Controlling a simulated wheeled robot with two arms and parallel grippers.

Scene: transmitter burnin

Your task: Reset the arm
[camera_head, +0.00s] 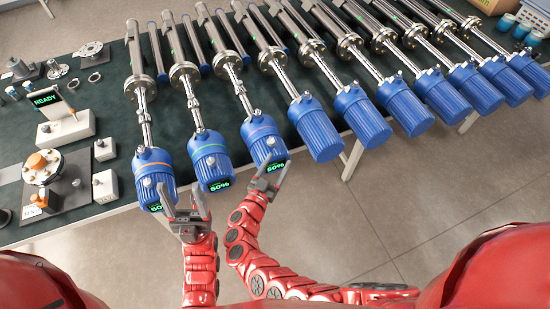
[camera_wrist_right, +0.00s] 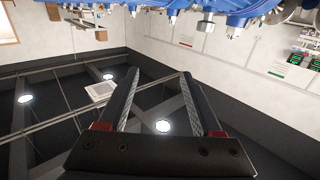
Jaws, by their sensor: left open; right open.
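My left gripper (camera_head: 187,208) is open and empty in the head view, just in front of the left-hand transmitters at the table's front edge. My right gripper (camera_head: 269,174) is open at the front of the third blue transmitter (camera_head: 263,140), whose display reads 50%. Whether its fingers touch that housing I cannot tell. In the right wrist view the right gripper (camera_wrist_right: 160,90) is open with nothing between its fingers. The second transmitter (camera_head: 209,158) also reads 50%. The first transmitter (camera_head: 153,175) has a lit display partly hidden near my left gripper.
Several more blue transmitters (camera_head: 318,128) line the dark table (camera_head: 110,120) to the right, overhanging its front edge. A READY display box (camera_head: 62,120) and a fixture with an orange cap (camera_head: 40,165) stand at left. The floor (camera_head: 440,200) at front right is clear.

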